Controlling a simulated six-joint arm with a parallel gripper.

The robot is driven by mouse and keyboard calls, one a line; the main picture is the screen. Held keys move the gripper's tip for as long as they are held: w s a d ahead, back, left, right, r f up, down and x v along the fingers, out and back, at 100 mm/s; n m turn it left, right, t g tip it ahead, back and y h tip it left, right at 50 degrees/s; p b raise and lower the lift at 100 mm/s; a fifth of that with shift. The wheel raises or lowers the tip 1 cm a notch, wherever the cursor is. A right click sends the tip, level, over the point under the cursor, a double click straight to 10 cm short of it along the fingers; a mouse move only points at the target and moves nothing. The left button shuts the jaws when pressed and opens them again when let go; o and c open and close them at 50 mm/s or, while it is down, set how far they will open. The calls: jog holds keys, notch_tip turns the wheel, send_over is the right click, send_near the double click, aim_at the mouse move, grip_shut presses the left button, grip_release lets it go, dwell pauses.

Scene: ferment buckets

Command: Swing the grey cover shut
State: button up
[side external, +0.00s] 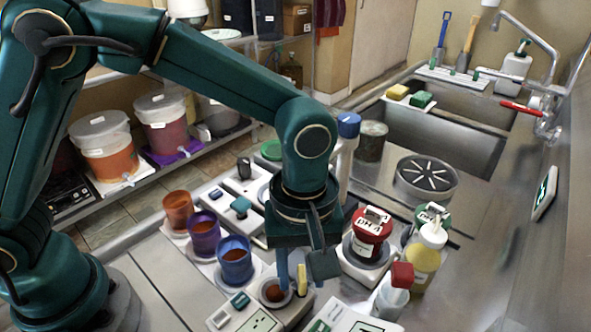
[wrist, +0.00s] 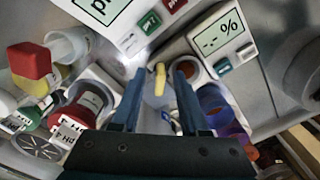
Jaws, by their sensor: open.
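The meter with the "-.- %" display (wrist: 220,38) has a round well of reddish-brown liquid (side external: 273,292), which shows uncovered in the side view. A yellow tab (side external: 301,278) stands up beside the well and also shows in the wrist view (wrist: 160,76). A grey piece (wrist: 157,97) below the tab in the wrist view looks like the raised cover; its outline is partly hidden by my gripper. My gripper (wrist: 160,73) is open and points down, with one finger on each side of the yellow tab. I cannot tell whether either finger touches it.
Orange, purple and blue cups (side external: 236,262) stand to the left. A red-lidded pH jar (side external: 368,235), a yellow bottle (side external: 428,255) and a red-capped bottle (side external: 391,295) stand close on the right. Another meter (wrist: 103,10) lies near the well. The sink (side external: 440,130) is behind.

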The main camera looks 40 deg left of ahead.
grip_shut()
dwell(1.4)
